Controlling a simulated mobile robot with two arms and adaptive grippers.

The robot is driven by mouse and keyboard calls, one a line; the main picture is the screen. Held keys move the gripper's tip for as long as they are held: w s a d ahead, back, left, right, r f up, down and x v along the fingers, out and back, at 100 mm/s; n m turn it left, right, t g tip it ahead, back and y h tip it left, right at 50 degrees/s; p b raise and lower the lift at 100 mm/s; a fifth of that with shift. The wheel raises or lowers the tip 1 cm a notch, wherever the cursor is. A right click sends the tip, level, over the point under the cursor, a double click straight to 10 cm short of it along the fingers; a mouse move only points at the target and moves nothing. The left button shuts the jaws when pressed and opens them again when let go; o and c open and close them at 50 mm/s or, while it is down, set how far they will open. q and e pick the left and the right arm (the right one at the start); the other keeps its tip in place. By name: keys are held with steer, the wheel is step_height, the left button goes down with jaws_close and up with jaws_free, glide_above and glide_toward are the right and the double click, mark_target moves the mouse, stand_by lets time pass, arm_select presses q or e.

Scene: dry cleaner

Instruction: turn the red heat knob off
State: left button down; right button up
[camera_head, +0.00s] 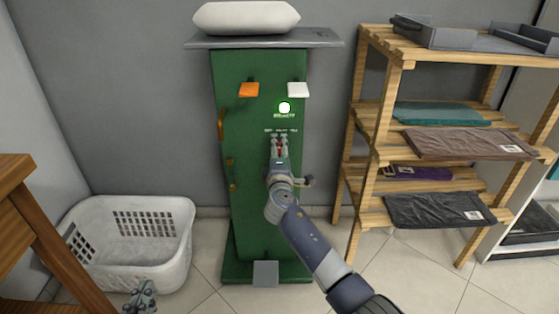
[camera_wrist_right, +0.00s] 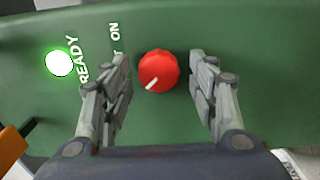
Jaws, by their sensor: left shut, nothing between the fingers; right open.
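The red heat knob (camera_wrist_right: 159,70) sits on the green panel, with its white pointer mark toward the lower left in the right wrist view. In the head view only a bit of its red (camera_head: 280,151) shows between my right gripper's fingers. My right gripper (camera_head: 279,146) is open in front of the panel. In the right wrist view its two fingers stand on either side of the knob, with a gap on each side. My left gripper (camera_head: 140,294) is shut and empty, low at the bottom left, away from the panel.
The green press stand (camera_head: 245,190) has a lit READY lamp (camera_head: 284,107), an orange switch (camera_head: 249,90) and a white switch (camera_head: 298,90). A white laundry basket (camera_head: 165,240) stands at left, a wooden shelf (camera_head: 380,100) with folded cloths at right. A grey pedal (camera_head: 265,273) is below.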

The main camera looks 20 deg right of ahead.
steer(key=v, duration=1.1)
steer(key=shift+s, duration=0.3)
steer(key=shift+a, duration=0.15)
